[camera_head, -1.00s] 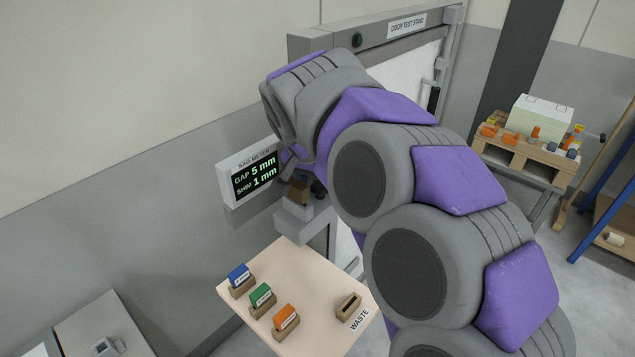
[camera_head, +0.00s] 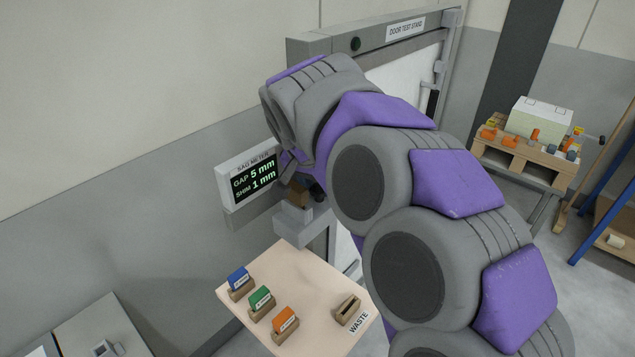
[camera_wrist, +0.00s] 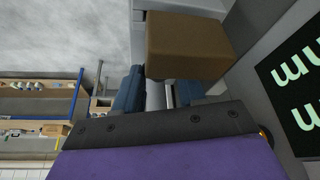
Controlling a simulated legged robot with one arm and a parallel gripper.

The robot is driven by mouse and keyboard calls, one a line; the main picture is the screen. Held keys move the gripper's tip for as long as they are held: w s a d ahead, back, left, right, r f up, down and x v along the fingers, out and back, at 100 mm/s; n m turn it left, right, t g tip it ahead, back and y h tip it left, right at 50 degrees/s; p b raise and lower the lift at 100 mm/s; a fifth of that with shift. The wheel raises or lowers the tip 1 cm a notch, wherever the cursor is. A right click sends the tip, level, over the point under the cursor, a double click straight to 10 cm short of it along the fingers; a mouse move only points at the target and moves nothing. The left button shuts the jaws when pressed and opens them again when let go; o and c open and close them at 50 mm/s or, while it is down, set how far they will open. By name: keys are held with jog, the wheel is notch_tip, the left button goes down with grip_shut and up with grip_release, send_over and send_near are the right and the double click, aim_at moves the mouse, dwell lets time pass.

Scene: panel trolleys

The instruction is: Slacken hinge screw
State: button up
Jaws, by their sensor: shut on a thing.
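In the wrist view my gripper (camera_wrist: 158,94) has its two blue-grey fingers shut on a pale grey round part between them. I cannot tell for sure whether this part is the hinge screw. A brown block (camera_wrist: 187,45) sits just beyond the fingertips; it also shows in the head view (camera_head: 298,194), below my wrist. The door test stand (camera_head: 375,38) is behind my arm, which hides much of its door and the hinge side. The sag meter (camera_head: 250,178) beside my wrist reads gap 5 mm and shim 1 mm.
Below my wrist a table (camera_head: 312,270) carries blue (camera_head: 238,278), green (camera_head: 260,297) and orange (camera_head: 285,319) pieces in wooden holders, and a slotted holder (camera_head: 347,311) by the WASTE label. A loaded pallet (camera_head: 523,160) stands at the right.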

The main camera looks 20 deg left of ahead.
jog(key=shift+r+p, duration=0.15)
jog(key=shift+p, duration=0.25)
jog(key=n+p, duration=0.1)
jog(key=p, duration=0.1)
jog(key=n+y+p, duration=0.1)
jog(key=n+p, duration=0.1)
jog(key=shift+d+r, duration=0.2)
jog(key=n+y+p, duration=0.1)
jog(key=n+p, duration=0.1)
jog(key=p, duration=0.2)
jog(key=n+g+y+p, duration=0.1)
jog(key=n+p, duration=0.2)
jog(key=p, duration=0.1)
jog(key=shift+d, duration=0.1)
jog(key=n+p, duration=0.2)
jog(key=p, duration=0.1)
jog(key=n+y+p, duration=0.1)
jog(key=n, duration=0.1)
jog(key=shift+w+g, duration=0.25)
jog(key=shift+g, duration=0.15)
jog(key=n, duration=0.1)
jog(key=n+g+p, duration=0.1)
jog(key=n+p, duration=0.1)
jog(key=n, duration=0.1)
jog(key=shift+w+d+f+g+y, duration=0.1)
jog(key=shift+w+f+g+y, duration=0.05)
jog(key=shift+f+g+y, duration=0.15)
jog(key=shift+n+p, duration=0.3)
jog(key=o, duration=1.1)
